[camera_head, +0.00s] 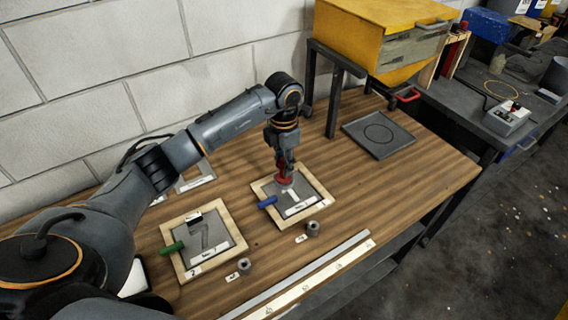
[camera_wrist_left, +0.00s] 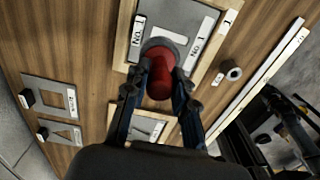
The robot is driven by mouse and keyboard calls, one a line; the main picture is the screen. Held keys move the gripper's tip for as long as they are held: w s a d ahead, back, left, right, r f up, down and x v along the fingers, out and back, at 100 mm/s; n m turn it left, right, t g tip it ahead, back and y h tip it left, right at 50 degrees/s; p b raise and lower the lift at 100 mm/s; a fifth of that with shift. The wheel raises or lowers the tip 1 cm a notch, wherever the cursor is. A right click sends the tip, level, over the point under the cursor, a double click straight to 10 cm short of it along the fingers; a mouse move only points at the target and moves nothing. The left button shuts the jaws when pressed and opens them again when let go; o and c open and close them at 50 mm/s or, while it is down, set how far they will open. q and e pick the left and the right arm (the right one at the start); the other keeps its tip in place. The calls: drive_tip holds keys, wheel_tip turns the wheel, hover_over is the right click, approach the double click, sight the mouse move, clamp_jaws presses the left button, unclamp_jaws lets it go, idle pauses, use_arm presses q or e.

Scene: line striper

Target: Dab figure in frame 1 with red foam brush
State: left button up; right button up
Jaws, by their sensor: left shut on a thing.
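My left gripper (camera_head: 284,172) is shut on the red foam brush (camera_head: 285,183) and holds it over frame 1 (camera_head: 323,193), a light wooden frame around a grey plate. Frame 1 (camera_wrist_left: 135,38) there bears a "1" tag and "No. 1" labels. The brush hides part of the plate's figure. I cannot tell whether the foam touches it. A blue handle (camera_head: 267,202) lies at the frame's left side.
Frame 2 (camera_head: 237,236), with a green handle (camera_head: 173,247), lies to the left. Small grey cylinders (camera_head: 313,228) and a long pale strip (camera_head: 318,275) lie in front. A dark tray (camera_head: 400,141) stands at right below a yellow cabinet (camera_head: 345,35).

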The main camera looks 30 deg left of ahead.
use_arm(q)
drive_tip(key=shift+r+p, duration=1.5)
drive_tip(key=shift+r, duration=1.05)
drive_tip(key=shift+f, duration=0.1)
